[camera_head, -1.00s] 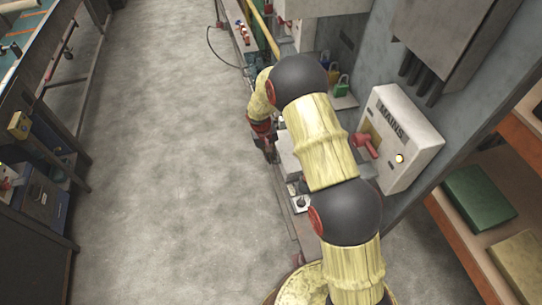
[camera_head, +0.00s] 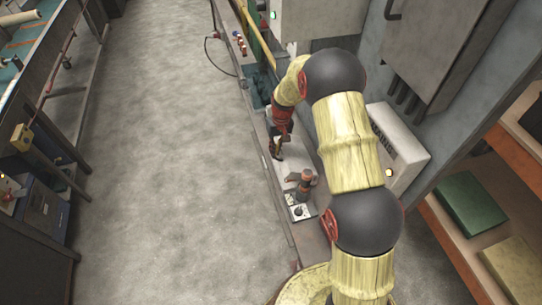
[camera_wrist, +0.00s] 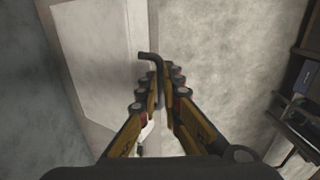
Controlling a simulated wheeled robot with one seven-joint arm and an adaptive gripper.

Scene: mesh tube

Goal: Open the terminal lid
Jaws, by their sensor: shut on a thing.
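My gripper (camera_head: 277,152) is low over the narrow bench along the wall in the head view. In the wrist view, its two yellow-sided fingers (camera_wrist: 162,92) are close together on a dark bent bar (camera_wrist: 150,57), whose hooked end sticks out past the fingertips. A pale flat surface (camera_head: 288,172) lies just below the gripper in the head view. A large pale panel (camera_wrist: 92,70) fills the left of the wrist view. I cannot tell for sure which of these is the terminal lid, or how far it is open.
A grey-white MAINS box (camera_head: 408,145) hangs on the wall at right, partly behind my arm. A dark upright knob or lever (camera_head: 304,184) stands on the bench nearer me. Shelves with a green box (camera_head: 470,205) are at right. The concrete floor (camera_head: 170,170) at left is clear.

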